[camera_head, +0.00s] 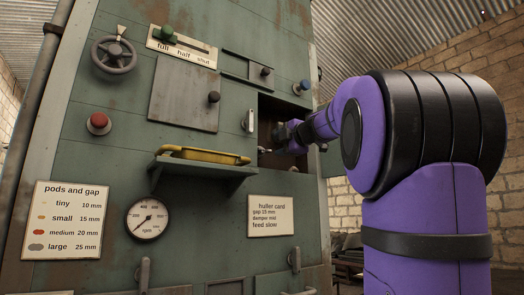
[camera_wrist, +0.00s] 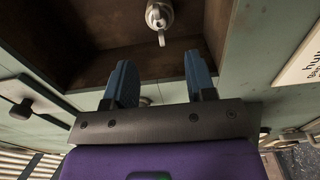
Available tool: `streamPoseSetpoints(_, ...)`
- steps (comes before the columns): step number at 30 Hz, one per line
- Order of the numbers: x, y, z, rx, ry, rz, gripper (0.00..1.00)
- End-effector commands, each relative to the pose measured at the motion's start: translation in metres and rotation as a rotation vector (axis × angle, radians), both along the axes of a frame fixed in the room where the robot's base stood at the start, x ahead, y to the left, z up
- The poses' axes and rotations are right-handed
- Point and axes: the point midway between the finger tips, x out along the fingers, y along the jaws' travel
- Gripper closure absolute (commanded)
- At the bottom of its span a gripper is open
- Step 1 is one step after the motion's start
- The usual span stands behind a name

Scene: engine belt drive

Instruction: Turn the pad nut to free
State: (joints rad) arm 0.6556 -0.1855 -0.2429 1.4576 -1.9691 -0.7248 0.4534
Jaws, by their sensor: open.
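My gripper (camera_head: 289,140) reaches into an open recess (camera_head: 266,110) at the right of the green machine's face. In the wrist view its two blue fingers (camera_wrist: 161,76) stand apart with nothing gripped between them. A pale metal fitting (camera_wrist: 159,14) with a short downward lever or pin sits beyond the fingertips on the recess's brown inside. A small grey round part (camera_wrist: 146,101) shows between the fingers, closer to the gripper's base. I cannot tell for sure which of these is the pad nut. In the head view my gripper and arm hide much of the recess.
A pale handle (camera_head: 250,121) stands at the recess's left edge. A huller card (camera_head: 270,216) hangs below, reading gap 15 mm, damper mid, feed slow.

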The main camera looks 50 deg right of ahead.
Motion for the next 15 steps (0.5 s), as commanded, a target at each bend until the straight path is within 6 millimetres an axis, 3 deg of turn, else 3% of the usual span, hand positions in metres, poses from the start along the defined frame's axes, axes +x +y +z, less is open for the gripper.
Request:
streamPoseSetpoints(9, 0.055, -0.013, -0.001, 0.001, 0.0, 0.001, 0.49)
streamPoseSetpoints(15, 0.08, -0.019, 0.0, 0.0, -0.002, 0.0, 0.49)
